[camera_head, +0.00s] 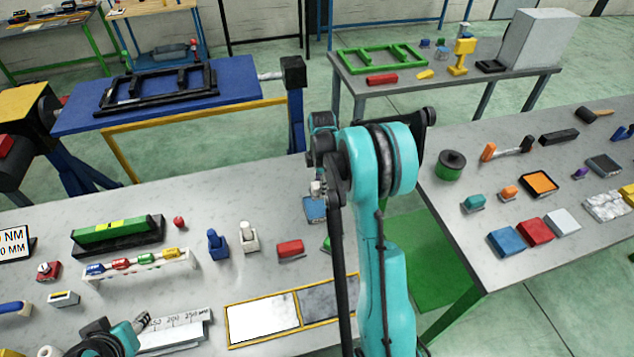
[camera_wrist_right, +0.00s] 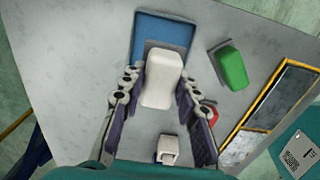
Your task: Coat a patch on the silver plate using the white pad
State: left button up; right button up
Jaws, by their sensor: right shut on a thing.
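In the right wrist view the white pad (camera_wrist_right: 163,82) sits between the two fingers of my right gripper (camera_wrist_right: 160,98), which is shut on it. The pad is over or on a blue tray (camera_wrist_right: 165,33); I cannot tell if they touch. In the head view my right gripper (camera_head: 318,188) is small and partly hidden by my arm, above the blue tray (camera_head: 315,211). The silver plate (camera_head: 318,303) lies in a yellow frame beside a white panel (camera_head: 262,319), partly covered by my arm. The plate also shows in the wrist view (camera_wrist_right: 284,92). My left gripper (camera_head: 142,320) is at the bottom left, its jaws unclear.
A green block (camera_wrist_right: 230,68) and a red block (camera_head: 290,249) lie near the tray. The right table (camera_head: 500,277) holds several blocks.

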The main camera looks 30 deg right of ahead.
jog(key=shift+w+d+f, duration=0.1)
jog(key=shift+d+f, duration=0.05)
jog(key=shift+f+b, duration=1.75)
jog(key=shift+f, duration=1.3)
jog(key=shift+f+b, duration=0.45)
jog(key=shift+f, duration=0.05)
jog(key=shift+r, duration=0.7)
jog(key=shift+r+p, duration=1.8)
jog(key=shift+r, duration=1.05)
